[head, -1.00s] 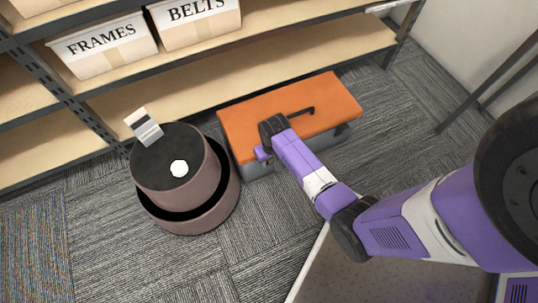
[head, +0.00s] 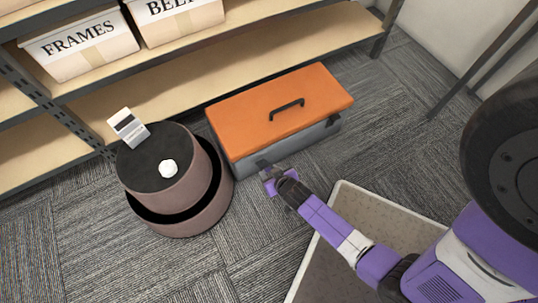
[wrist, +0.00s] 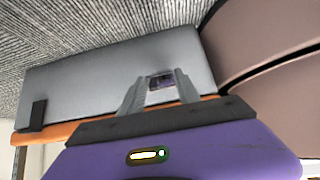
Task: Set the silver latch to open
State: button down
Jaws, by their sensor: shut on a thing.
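The toolbox has an orange lid (head: 250,105) with a black handle and a grey body (head: 300,143); its lid is down. In the wrist view the grey front (wrist: 80,85) lies above the orange lid edge. My gripper (head: 268,181) is low at the toolbox's front, toward its left end. In the wrist view its fingers (wrist: 160,92) are shut on a small shiny piece, the silver latch (wrist: 161,82), which reflects purple. The fingers hide its edges, so its exact position is unclear. A dark latch (wrist: 38,114) is on the same front, apart from my gripper.
A shelf (head: 230,65) with labelled bins (head: 80,45) is behind. Carpet in front is partly clear.

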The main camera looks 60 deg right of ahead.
jog(key=shift+s+a+f, duration=0.2)
jog(key=shift+s+f, duration=0.15)
jog(key=shift+f, duration=0.2)
jog(key=shift+s+a+f, duration=0.1)
jog(key=c, duration=0.8)
grip_release()
jog(key=shift+c, duration=0.2)
jog(key=shift+r, duration=0.2)
jog(key=p+v, duration=0.3)
jog(key=v, duration=0.4)
jog(key=shift+r, duration=0.35)
